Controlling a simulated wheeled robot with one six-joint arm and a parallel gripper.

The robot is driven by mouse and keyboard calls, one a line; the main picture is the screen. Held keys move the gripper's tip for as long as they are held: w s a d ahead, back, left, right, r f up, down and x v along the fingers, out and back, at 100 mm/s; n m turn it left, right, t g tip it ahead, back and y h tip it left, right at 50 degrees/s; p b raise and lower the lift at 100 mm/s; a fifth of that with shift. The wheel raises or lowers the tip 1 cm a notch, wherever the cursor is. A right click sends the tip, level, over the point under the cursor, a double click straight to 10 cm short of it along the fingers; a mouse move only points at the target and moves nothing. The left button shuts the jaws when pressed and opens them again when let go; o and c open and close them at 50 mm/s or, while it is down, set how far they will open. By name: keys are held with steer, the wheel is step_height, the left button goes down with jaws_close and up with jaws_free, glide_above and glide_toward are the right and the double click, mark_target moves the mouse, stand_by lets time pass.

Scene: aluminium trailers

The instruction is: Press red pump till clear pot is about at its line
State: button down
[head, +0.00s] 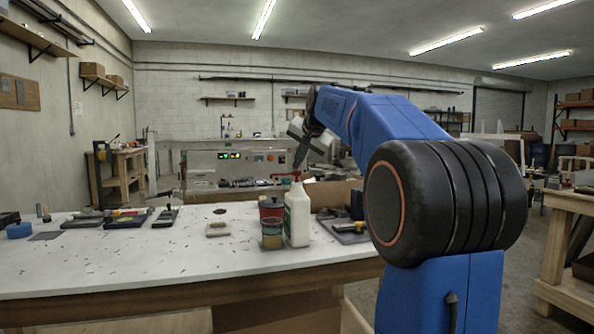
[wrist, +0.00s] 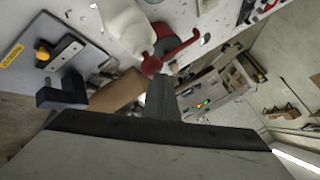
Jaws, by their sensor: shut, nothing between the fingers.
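The white pump bottle (head: 297,217) stands upright on the white table, with its red pump (head: 286,175) on top and the spout toward the left. In the wrist view the red pump (wrist: 153,64) and white bottle (wrist: 124,24) show at the top. The clear pot (head: 272,233) stands in front and left of the bottle, with tan content visible; I cannot make out its line or exact level. My gripper (head: 298,166) is shut and empty, pointing down just above the pump head; its fingers (wrist: 162,80) look close to the pump, and I cannot tell whether they touch.
A red tin (head: 270,207) stands behind the pot. A pale block (head: 218,229) lies to the left. Several dark tools (head: 125,219) lie along the table's back left. A plate with a yellow-handled tool (head: 350,229) lies right of the bottle. The front left tabletop is mostly clear.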

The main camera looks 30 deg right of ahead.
steer(key=shift+f, duration=0.55)
stand_by(0.6)
steer(key=shift+r, duration=1.45)
steer(key=shift+r, duration=0.15)
steer(key=shift+r, duration=2.4)
